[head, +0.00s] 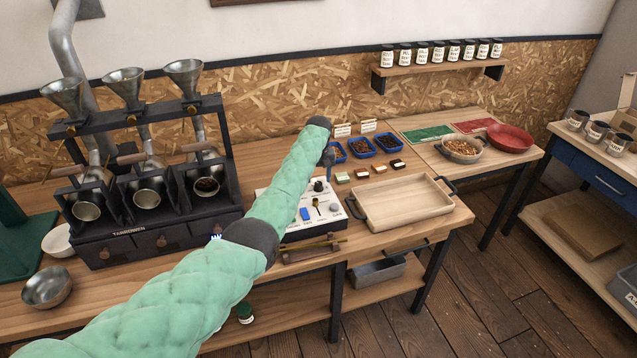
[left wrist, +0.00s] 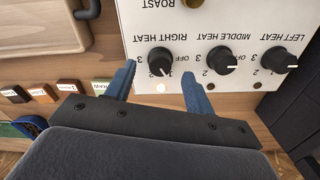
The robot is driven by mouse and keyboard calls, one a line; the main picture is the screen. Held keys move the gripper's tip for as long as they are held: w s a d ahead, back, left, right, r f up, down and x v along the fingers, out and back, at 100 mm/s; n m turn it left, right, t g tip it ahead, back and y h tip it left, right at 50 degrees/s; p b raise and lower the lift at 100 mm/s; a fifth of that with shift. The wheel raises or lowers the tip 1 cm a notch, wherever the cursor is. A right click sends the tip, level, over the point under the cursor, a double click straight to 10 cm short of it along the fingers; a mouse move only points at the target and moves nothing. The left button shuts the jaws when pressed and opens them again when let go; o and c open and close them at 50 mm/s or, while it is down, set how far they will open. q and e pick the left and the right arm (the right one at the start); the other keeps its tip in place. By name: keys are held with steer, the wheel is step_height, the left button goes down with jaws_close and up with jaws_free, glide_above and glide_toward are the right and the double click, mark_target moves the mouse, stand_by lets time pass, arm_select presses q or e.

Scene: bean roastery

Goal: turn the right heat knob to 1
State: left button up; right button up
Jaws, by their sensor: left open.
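The right heat knob (left wrist: 160,62) is black and round, on the white control panel (left wrist: 150,17), which appears upside down in the left wrist view. Its white pointer mark points down and slightly right in the picture. My left gripper (left wrist: 161,82) is open, with one blue finger on each side of this knob; whether they touch it I cannot tell. In the head view my left gripper (head: 328,158) is over the back part of the panel, which my arm partly hides. My right gripper is not in view.
The middle heat knob (left wrist: 222,60) and left heat knob (left wrist: 279,60) sit beside it, pointers rightward. A small lamp (left wrist: 160,87) glows below the right knob. A wooden tray (head: 405,203) and blue bean trays (head: 361,147) stand near; the roaster (head: 150,190) is left.

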mark_target(318, 183)
arm_select(q)
step_height(318, 183, up, 4)
steer(key=shift+f+b, duration=0.15)
steer(key=shift+b, duration=0.45)
steer(key=shift+r, duration=0.75)
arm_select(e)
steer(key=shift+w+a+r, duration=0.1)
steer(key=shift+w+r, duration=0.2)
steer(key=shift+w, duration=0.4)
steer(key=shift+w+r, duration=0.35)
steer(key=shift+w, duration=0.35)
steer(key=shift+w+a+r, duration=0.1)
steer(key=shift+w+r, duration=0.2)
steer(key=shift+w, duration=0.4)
